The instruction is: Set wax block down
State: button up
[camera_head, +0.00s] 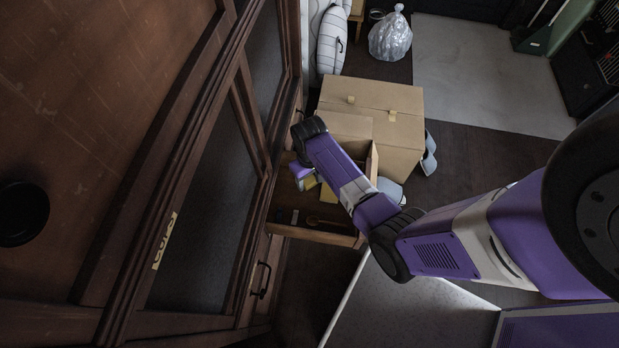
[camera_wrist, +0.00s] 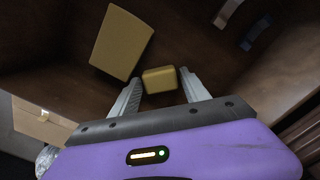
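A small yellow wax block (camera_wrist: 160,79) sits between the two fingertips of my gripper (camera_wrist: 161,78) in the wrist view. Both fingers appear to touch its sides. In the head view my gripper (camera_head: 303,178) is over the open wooden drawer (camera_head: 312,236), pointing down into it. A larger flat yellow block (camera_wrist: 121,42) lies on the drawer's dark floor, left of and beyond the held block in the wrist view. Whether the held block touches the floor I cannot tell. My arm hides part of the drawer.
A wooden spoon-like item (camera_head: 325,222) lies in the drawer's near part. Cardboard boxes (camera_head: 385,100) stand behind the drawer. The dark cabinet (camera_head: 215,215) stands close on the left.

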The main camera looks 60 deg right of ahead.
aim_at(309, 181)
jog(key=shift+r, duration=0.1)
notch_tip(309, 181, up, 12)
jog(key=p, duration=0.1)
jog(key=s+a+f+n+t+h, duration=0.1)
jog(key=s+a+n+t+h, duration=0.1)
jog(key=s+a+t, duration=0.65)
jog(key=s+a+r+n+t, duration=0.1)
jog(key=s+a+r+t, duration=0.1)
jog(key=r, duration=0.6)
jog(key=s+a+r+n+t+y, duration=0.1)
jog(key=s+a+r+t, duration=0.1)
jog(key=s+a+r, duration=0.3)
jog(key=s+a+r+n+t+y, duration=0.1)
jog(key=s+a+r+t, duration=0.1)
jog(key=r, duration=1.1)
jog(key=s+a, duration=0.1)
jog(key=a, duration=0.1)
jog(key=shift+s+a+r, duration=0.25)
jog(key=shift+a, duration=0.05)
